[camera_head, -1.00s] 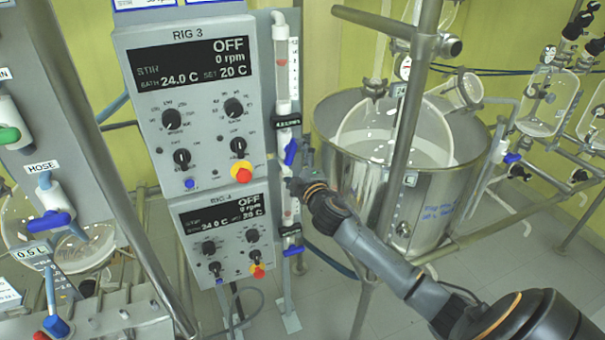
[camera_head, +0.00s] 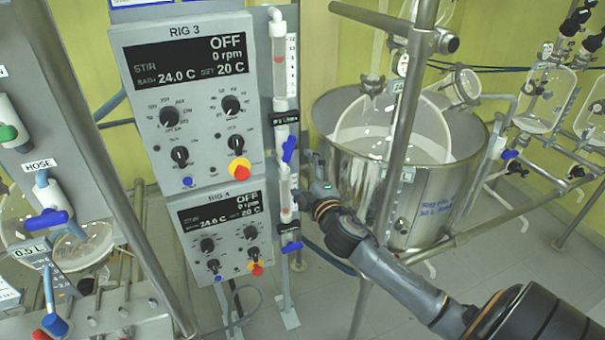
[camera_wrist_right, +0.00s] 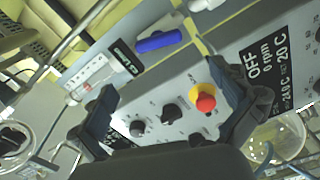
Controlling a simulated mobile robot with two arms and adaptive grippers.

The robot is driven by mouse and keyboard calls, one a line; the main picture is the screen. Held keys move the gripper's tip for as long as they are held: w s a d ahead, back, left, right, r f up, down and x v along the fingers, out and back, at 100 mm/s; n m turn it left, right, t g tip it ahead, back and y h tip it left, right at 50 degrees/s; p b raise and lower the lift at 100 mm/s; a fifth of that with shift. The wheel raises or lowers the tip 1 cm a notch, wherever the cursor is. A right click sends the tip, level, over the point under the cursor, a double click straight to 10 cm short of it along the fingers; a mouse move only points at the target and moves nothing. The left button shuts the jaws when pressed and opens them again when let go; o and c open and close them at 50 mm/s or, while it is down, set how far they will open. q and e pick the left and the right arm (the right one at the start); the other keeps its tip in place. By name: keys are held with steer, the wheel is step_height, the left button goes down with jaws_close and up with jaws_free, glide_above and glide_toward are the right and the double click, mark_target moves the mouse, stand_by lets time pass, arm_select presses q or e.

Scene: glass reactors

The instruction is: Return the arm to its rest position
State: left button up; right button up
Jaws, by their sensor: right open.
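My right arm comes in from the lower right in the head view. Its gripper (camera_head: 308,183) is beside the vertical flow-meter column, right of the rig panel; its fingers are small and hard to make out there. In the right wrist view the right gripper (camera_wrist_right: 165,110) has its two fingers wide apart, with nothing held between them. The column carries an upper blue valve handle (camera_head: 289,149) and a lower blue handle (camera_head: 292,247). A blue handle (camera_wrist_right: 160,41) lies beyond the fingers in the wrist view. My left gripper is not in view.
The RIG 3 panel (camera_head: 205,125) with knobs and a red-yellow button (camera_head: 239,169) stands left of the gripper, with the RIG 4 panel (camera_head: 195,218) below. A steel bath (camera_head: 345,165) and an upright metal post (camera_head: 398,150) stand close on the right. Floor (camera_head: 500,270) shows at lower right.

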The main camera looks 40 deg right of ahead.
stand_by(0.3)
steer(key=s+f+m+g+y+b, duration=0.1)
steer(key=s+f+m+g, duration=0.2)
steer(key=f, duration=1.3)
steer(key=s+f+m+g+b, duration=0.1)
steer(key=s+f+g, duration=0.25)
steer(key=f, duration=1.25)
steer(key=s+a+f+m+g+y+b, duration=0.1)
steer(key=s+a+f+g, duration=0.15)
steer(key=s+f, duration=0.65)
steer(key=s+a+f+m+g+y, duration=0.1)
steer(key=s+a+f+g, duration=0.15)
steer(key=s+f, duration=0.65)
steer(key=s+a+f+m+g, duration=0.1)
steer(key=s+a+f, duration=0.2)
steer(key=s+f, duration=0.2)
steer(key=s+a+f+m+g+y+b, duration=0.1)
steer(key=s+a+f, duration=0.3)
steer(key=s, duration=0.8)
steer(key=s+a+f+m+g, duration=0.1)
steer(key=s+a+f+g, duration=0.2)
steer(key=s+f, duration=0.4)
steer(key=shift+s+a+b, duration=0.35)
steer(key=shift+s+a, duration=0.05)
steer(key=shift+s, duration=0.7)
